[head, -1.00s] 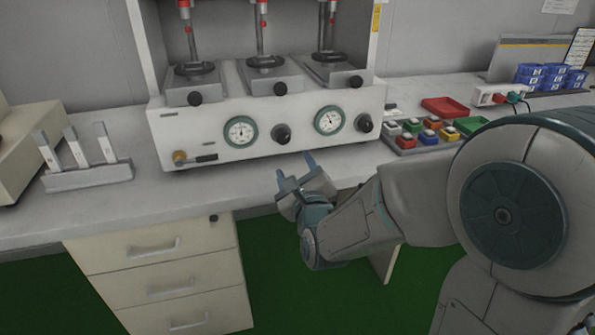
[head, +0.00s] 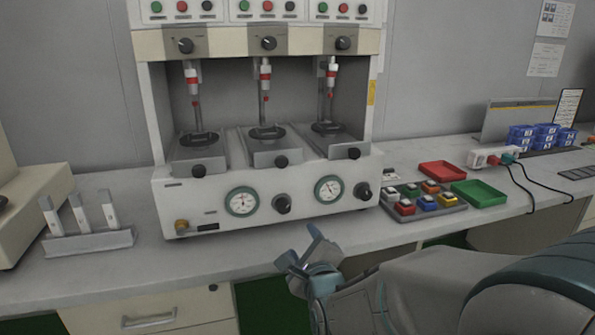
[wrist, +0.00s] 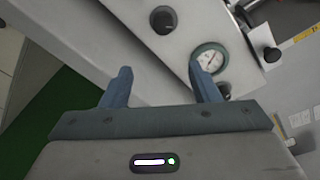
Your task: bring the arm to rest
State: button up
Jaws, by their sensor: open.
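My gripper (head: 310,244) is at the front edge of the bench, below and in front of the white test machine (head: 212,213). In the wrist view my gripper (wrist: 160,80) shows two blue-grey fingers spread wide apart with nothing between them. Beyond the fingers, that view shows the machine's front panel with a round gauge (wrist: 208,58) and dark knobs. My forearm runs from the lower right of the head view and hides part of the bench edge.
A tray of coloured switches (head: 425,203), a red tray (head: 442,170) and a green tray (head: 479,193) lie right of the machine. A rack with white strips (head: 88,241) stands at left. Drawers (head: 150,315) are under the bench. The bench front strip is clear.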

jog(key=s+d+r+n+g+h+p, duration=0.2)
jog(key=s+d+r+n+g+p, duration=0.4)
jog(key=s+r+n+p, duration=0.3)
jog(key=s+d+r+n+g+h+p, duration=0.1)
jog(key=s+d+r+n+g+p, duration=0.6)
jog(key=s+r+n+p, duration=0.2)
jog(key=s+n+p, duration=0.2)
jog(key=n+p, duration=0.2)
jog(key=shift+s+d+r+n+h, duration=0.25)
jog(key=shift+d+n+h, duration=0.05)
jog(key=shift+h, duration=0.1)
